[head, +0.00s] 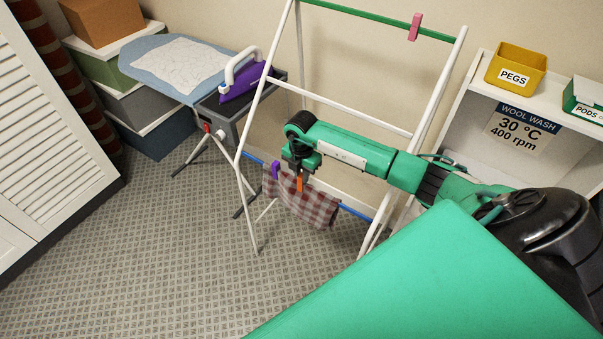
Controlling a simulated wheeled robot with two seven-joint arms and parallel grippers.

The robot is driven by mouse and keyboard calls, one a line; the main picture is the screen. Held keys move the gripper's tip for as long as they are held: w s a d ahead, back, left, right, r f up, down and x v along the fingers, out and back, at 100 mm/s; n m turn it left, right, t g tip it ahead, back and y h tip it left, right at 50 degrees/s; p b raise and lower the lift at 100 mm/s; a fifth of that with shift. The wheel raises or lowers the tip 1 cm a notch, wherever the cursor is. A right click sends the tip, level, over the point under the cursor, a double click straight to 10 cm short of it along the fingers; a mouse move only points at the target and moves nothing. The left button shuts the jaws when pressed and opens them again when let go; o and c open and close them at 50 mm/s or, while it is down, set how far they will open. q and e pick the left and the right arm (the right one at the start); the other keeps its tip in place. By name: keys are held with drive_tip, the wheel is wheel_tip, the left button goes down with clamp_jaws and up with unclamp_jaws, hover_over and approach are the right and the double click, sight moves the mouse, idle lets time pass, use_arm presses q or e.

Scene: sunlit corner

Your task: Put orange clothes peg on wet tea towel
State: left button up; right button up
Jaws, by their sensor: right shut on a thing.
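The tea towel (318,208), red-brown and white checked, hangs over the blue lower rail (355,212) of a white drying rack. A purple peg (276,170) sits at the towel's upper left edge. My right gripper (298,172) is shut on the orange clothes peg (299,184), which points down at the upper part of the towel. I cannot tell from this view whether the peg grips the cloth or is just in front of it. My left gripper is not in view.
A pink peg (415,27) is on the green top rail (385,20). A purple iron (243,80) and ironing board (150,60) stand behind left. A yellow pegs box (515,68) is on the right shelf. Floor at front left is clear.

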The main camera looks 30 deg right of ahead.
drive_tip(key=shift+f, duration=0.1)
drive_tip(key=o, duration=0.8)
wheel_tip(320, 180, up, 7)
drive_tip(key=p, duration=0.5)
